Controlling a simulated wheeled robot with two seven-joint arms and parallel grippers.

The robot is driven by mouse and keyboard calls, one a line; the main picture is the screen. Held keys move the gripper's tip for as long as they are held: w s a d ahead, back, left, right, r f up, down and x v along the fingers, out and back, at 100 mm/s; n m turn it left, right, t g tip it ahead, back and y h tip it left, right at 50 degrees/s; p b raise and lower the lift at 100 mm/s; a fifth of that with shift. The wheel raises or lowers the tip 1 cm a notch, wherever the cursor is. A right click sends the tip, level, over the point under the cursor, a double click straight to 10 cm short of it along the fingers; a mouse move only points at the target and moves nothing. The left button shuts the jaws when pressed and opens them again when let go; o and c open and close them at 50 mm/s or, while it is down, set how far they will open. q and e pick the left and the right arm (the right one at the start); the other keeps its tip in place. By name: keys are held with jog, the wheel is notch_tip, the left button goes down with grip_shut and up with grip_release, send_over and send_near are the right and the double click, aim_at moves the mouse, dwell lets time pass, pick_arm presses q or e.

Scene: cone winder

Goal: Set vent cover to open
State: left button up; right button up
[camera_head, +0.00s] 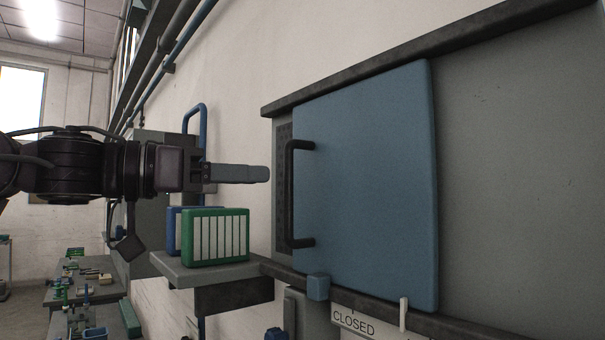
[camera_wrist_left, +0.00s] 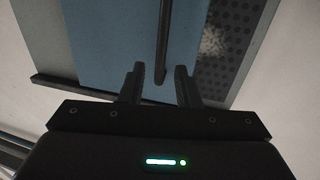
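The vent cover (camera_head: 365,190) is a blue sliding panel between dark rails on the wall. Its black bar handle (camera_head: 290,195) is upright near the cover's left edge. A narrow strip of perforated grille (camera_head: 283,150) shows left of the cover; it also shows in the left wrist view (camera_wrist_left: 228,45). My left gripper (camera_head: 265,174) points right, its tips a little short of the handle. In the left wrist view its two fingers (camera_wrist_left: 160,69) are apart and empty, with the handle (camera_wrist_left: 163,35) lined up between them ahead. My right gripper is out of view.
A "CLOSED" label (camera_head: 353,322) and a small blue block (camera_head: 318,287) sit at the lower rail (camera_head: 455,326). Below my left gripper, a grey shelf (camera_head: 215,272) holds a green striped filter-like box (camera_head: 217,237) and a blue one. A blue pipe loop (camera_head: 201,112) rises behind the gripper.

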pick_arm(q)
jog(key=p, duration=0.3)
send_over(289, 234)
jog(key=shift+w+a+r, duration=0.1)
jog(key=shift+w+a, duration=0.15)
jog(key=shift+a, duration=0.05)
jog(key=shift+w+d, duration=0.1)
jog(key=shift+d, duration=0.25)
jog(key=shift+a, duration=0.15)
jog(key=shift+c, duration=0.4)
grip_shut()
